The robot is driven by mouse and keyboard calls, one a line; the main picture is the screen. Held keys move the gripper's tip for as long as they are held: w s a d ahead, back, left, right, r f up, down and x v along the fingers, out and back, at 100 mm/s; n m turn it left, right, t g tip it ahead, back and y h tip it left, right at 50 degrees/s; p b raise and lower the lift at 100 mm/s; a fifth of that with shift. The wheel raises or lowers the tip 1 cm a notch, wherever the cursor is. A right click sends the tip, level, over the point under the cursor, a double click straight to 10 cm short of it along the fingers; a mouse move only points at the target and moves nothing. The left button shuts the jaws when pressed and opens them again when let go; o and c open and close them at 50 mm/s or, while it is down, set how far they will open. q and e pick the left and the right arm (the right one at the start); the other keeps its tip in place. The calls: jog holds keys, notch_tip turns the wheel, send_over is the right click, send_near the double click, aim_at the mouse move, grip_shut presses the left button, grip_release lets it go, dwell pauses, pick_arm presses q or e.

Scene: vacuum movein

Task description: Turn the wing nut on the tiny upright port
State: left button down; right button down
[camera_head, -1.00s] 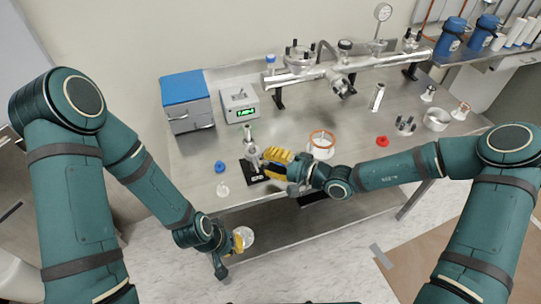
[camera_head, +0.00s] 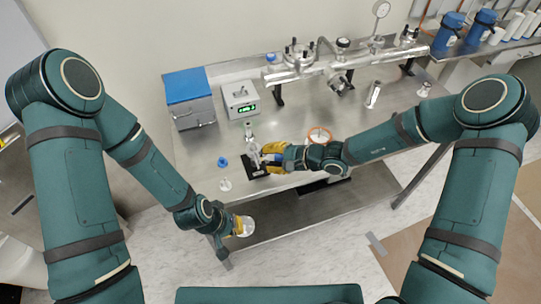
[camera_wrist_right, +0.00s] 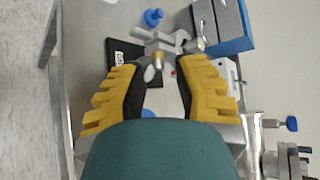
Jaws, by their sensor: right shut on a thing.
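The tiny upright port (camera_head: 251,148) is a small metal fitting on a black base plate (camera_head: 256,170) near the bench's front edge. My right gripper (camera_head: 264,155), with yellow fingers, is at the port from the right. In the right wrist view its fingertips (camera_wrist_right: 167,66) are at either side of a small metal wing nut (camera_wrist_right: 157,60) at the port's clamp, shut on it. The fingers partly hide the port in the head view. My left gripper (camera_head: 240,226) is low in front of the bench, beside a pale round thing (camera_head: 248,226); its grip is unclear.
A blue cap (camera_head: 222,162) and small pale piece (camera_head: 225,185) lie left of the base. A blue-lidded box (camera_head: 187,96) and digital readout box (camera_head: 240,101) stand behind. An orange-rimmed dish (camera_head: 319,135) is right, below a metal manifold (camera_head: 320,68).

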jog(key=shift+s+a, duration=0.1)
jog(key=c, duration=0.6)
grip_release()
jog(key=shift+d+r, duration=0.1)
jog(key=shift+d, duration=0.15)
jog(key=v, duration=1.1)
jog(key=shift+s+d+r, duration=0.15)
jog(key=shift+d+r, duration=0.05)
